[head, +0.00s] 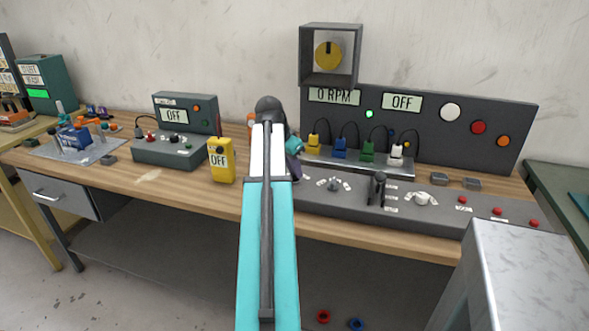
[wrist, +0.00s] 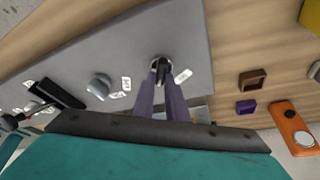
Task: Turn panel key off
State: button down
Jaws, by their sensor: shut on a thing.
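In the wrist view the panel key (wrist: 160,65) is a small dark piece on a round mount on the grey console (wrist: 135,45). My gripper (wrist: 162,82) has its two purple fingers closed on the key from both sides. White labels lie on either side of the key; their text is too small to read. In the head view my arm hides the key; part of a purple finger (head: 295,168) shows beside the arm at the console's left end. The upright panel (head: 440,125) shows "0 RPM" and "OFF", with a lit green lamp (head: 369,114).
Right of my gripper in the head view are a grey knob (head: 333,185), a black lever (head: 377,188) and a white knob (head: 421,198). Behind them stand several coloured plugs with cables. A yellow meter (head: 221,160) stands to the left. A grey cabinet (head: 525,275) is at front right.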

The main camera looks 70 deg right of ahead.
jog(key=shift+n+p, duration=0.3)
jog(key=shift+n, duration=0.2)
jog(key=shift+r+n+t+h+p, duration=0.15)
jog(key=shift+n+t+h+p, duration=0.15)
jog(key=shift+n+t+p, duration=0.6)
jog(key=n+p, duration=0.1)
jog(key=n, duration=0.2)
jog(key=shift+n+t, duration=0.3)
jog(key=shift+n, duration=0.1)
jog(key=n+t+p, duration=0.1)
jog(key=n, duration=0.1)
jog(key=n+t+y+p, duration=0.1)
jog(key=n, duration=0.2)
jog(key=shift+n, duration=0.3)
jog(key=c, duration=1.8)
grip_release()
jog(key=shift+o, duration=0.2)
jog(key=b+v, duration=0.1)
jog(key=v, duration=1.2)
jog(key=shift+a+r, duration=0.2)
